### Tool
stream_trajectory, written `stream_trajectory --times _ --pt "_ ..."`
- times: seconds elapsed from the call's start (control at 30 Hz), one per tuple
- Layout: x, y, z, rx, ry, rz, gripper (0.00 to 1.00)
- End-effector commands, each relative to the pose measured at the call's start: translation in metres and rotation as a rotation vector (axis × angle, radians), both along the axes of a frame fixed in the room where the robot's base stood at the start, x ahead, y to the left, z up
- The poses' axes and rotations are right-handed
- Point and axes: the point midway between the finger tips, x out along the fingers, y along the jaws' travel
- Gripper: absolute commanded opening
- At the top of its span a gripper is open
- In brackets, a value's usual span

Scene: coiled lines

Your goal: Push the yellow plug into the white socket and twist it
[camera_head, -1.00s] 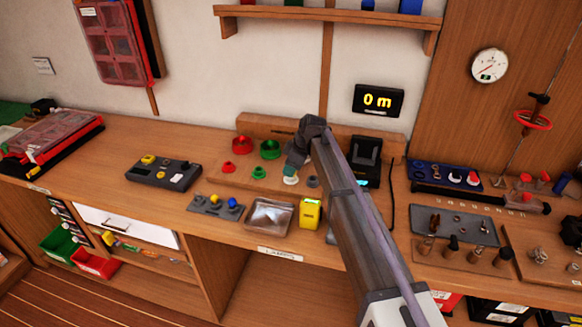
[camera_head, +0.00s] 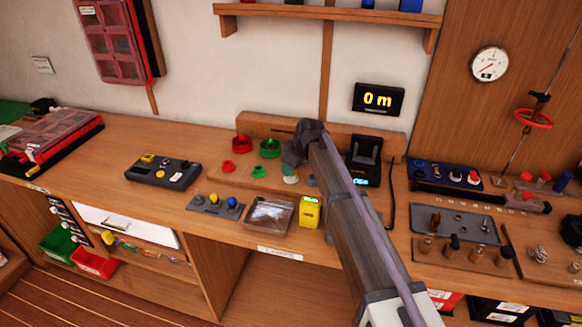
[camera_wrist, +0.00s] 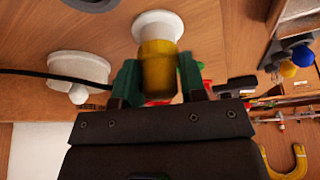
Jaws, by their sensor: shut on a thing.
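My gripper (camera_wrist: 159,80) is shut on the yellow plug (camera_wrist: 157,60), with one green finger on each side of it. The far end of the plug meets the round white socket (camera_wrist: 158,24) in the wrist view. I cannot tell how deep the plug sits or how far it is turned. In the head view my gripper (camera_head: 291,168) is low over the back of the bench, and a little of the white socket (camera_head: 290,179) shows below it. The plug is hidden there by the gripper and arm.
Red (camera_head: 228,166) and green (camera_head: 267,149) round parts sit left of my gripper. A clear-lidded tray (camera_head: 268,216) and a yellow box (camera_head: 310,212) stand in front. A black device (camera_head: 364,160) is close on the right. A white round base (camera_wrist: 79,68) with a dark cable is beside the socket.

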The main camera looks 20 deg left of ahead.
Motion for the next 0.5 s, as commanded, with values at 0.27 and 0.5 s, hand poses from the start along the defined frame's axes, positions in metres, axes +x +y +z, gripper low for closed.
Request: stream_trajectory --times 0.27,0.5 --pt "-0.0008 0.0003 0.0000 0.001 0.000 -0.254 0.15" --pt "-0.0007 0.0003 0.0000 0.000 0.000 -0.251 0.53"
